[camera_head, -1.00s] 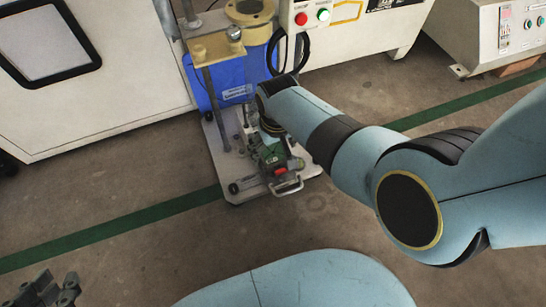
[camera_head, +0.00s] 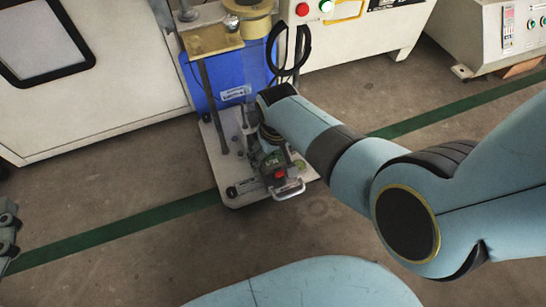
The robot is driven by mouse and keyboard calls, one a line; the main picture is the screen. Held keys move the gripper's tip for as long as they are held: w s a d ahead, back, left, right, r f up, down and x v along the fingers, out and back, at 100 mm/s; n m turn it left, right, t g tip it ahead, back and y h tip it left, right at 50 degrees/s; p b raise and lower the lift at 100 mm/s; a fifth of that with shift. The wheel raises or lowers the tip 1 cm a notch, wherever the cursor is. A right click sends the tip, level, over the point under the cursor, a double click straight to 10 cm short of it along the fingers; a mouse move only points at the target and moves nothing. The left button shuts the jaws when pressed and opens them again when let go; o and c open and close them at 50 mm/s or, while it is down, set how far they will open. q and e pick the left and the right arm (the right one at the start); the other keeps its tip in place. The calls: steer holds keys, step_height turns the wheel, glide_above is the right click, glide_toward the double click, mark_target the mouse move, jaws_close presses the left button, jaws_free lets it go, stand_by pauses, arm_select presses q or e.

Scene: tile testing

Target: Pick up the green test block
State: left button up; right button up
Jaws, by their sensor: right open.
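My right gripper (camera_head: 266,160) is open, pointing down over the pale base plate of a machine stand; my wrist partly hides it. A small dark green part (camera_head: 270,164) shows at the gripper, close to a red part and a metal handle. I cannot tell whether it is the green test block or whether the jaws touch it. My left gripper (camera_head: 8,236) is at the left edge, grey and cut off by the frame, away from the stand. Its jaw opening cannot be made out.
The base plate (camera_head: 240,193) carries the stand's posts and stands before a blue tank (camera_head: 215,85). A black cable (camera_head: 290,45) hangs from a white control box with red and green buttons. White cabinets stand behind. The brown floor (camera_head: 130,170) with a green stripe is clear in front.

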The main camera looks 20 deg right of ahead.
steer(key=c, duration=1.5)
steer(key=shift+c, duration=0.6)
steer(key=shift+r, duration=0.1)
